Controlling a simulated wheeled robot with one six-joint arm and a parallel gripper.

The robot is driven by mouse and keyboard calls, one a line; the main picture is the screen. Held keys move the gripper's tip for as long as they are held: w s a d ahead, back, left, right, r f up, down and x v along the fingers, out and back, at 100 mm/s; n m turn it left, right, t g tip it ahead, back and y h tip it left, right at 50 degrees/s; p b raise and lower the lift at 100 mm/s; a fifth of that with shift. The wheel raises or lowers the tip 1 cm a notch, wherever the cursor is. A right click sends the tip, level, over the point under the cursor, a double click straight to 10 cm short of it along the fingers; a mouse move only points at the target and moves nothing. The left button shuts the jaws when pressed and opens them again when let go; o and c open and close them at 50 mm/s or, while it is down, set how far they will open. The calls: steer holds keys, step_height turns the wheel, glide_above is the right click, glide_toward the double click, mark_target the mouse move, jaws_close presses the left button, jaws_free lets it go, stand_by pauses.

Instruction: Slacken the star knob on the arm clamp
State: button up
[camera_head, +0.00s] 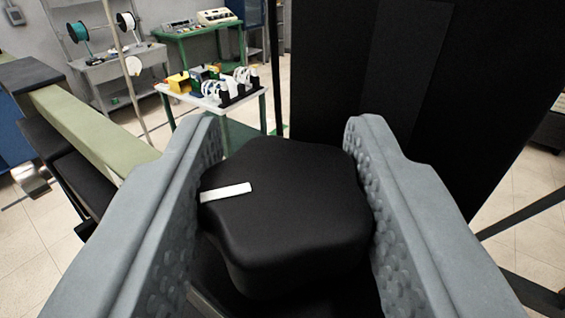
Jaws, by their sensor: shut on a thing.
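The star knob (290,215) is black with rounded lobes and a short white mark (226,192) on its top face, pointing to the left. It fills the middle of the view. My gripper (283,165) has two grey fingers with dimpled inner pads, one on each side of the knob. The fingers are shut on the knob, touching its left and right sides. The arm clamp beneath the knob is mostly hidden by the knob and the fingers.
A tall black panel (420,70) stands close behind the knob on the right. A pale green beam (85,125) runs along the left. Farther back are a small white table (190,97) with coils, a green bench (205,31) with instruments, and shelves with spools. Tiled floor shows between them.

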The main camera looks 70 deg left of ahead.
steer(key=shift+n+g, duration=0.4)
steer(key=shift+g, duration=0.1)
stand_by(0.4)
steer(key=o, duration=0.7)
steer(key=shift+d, duration=0.1)
